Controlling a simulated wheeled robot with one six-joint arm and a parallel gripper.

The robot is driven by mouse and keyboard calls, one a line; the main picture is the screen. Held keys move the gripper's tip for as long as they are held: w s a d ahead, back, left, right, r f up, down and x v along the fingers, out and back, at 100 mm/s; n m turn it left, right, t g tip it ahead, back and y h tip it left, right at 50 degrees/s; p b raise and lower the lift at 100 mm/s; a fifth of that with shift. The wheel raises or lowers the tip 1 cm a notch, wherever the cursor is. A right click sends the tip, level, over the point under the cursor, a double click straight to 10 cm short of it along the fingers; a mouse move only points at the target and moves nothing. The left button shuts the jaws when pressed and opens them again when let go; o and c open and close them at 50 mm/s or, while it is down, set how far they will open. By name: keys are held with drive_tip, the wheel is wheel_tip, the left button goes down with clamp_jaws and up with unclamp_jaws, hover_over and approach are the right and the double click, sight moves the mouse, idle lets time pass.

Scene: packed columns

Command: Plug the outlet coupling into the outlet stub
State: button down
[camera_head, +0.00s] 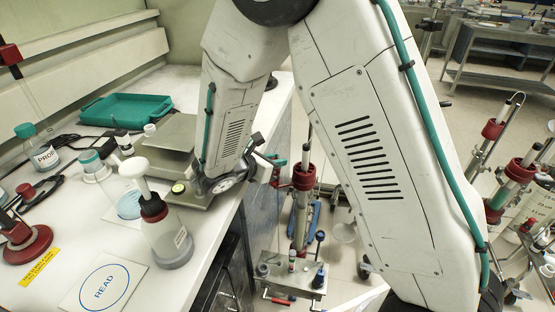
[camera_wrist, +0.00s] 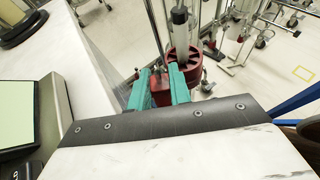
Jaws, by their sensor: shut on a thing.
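My gripper (camera_wrist: 160,84) has its two teal fingers shut on a dark red block (camera_wrist: 160,94). In the head view my gripper (camera_head: 273,168) is past the bench edge, beside an upright column whose dark red collar (camera_head: 304,178) is at the same height. In the wrist view the block lies against or just in front of the column's red round collar (camera_wrist: 186,62); I cannot tell whether they are one piece. A grey tube (camera_wrist: 180,30) rises from the collar. I cannot pick out the outlet coupling or the outlet stub with certainty.
A small wheeled cart (camera_head: 290,278) stands under the column. More columns (camera_head: 515,172) stand at the right.

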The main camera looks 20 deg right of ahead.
drive_tip(key=shift+w+a+r, duration=0.15)
drive_tip(key=shift+a+r, duration=0.15)
drive_tip(key=shift+r, duration=0.25)
drive_tip(key=shift+d, duration=0.15)
idle(1.3)
drive_tip(key=shift+f, duration=0.45)
drive_tip(key=shift+f, duration=0.15)
drive_tip(key=shift+s+d+f, duration=0.15)
drive_tip(key=shift+s+f, duration=0.15)
drive_tip(key=shift+f, duration=0.05)
drive_tip(key=c, duration=1.2)
unclamp_jaws()
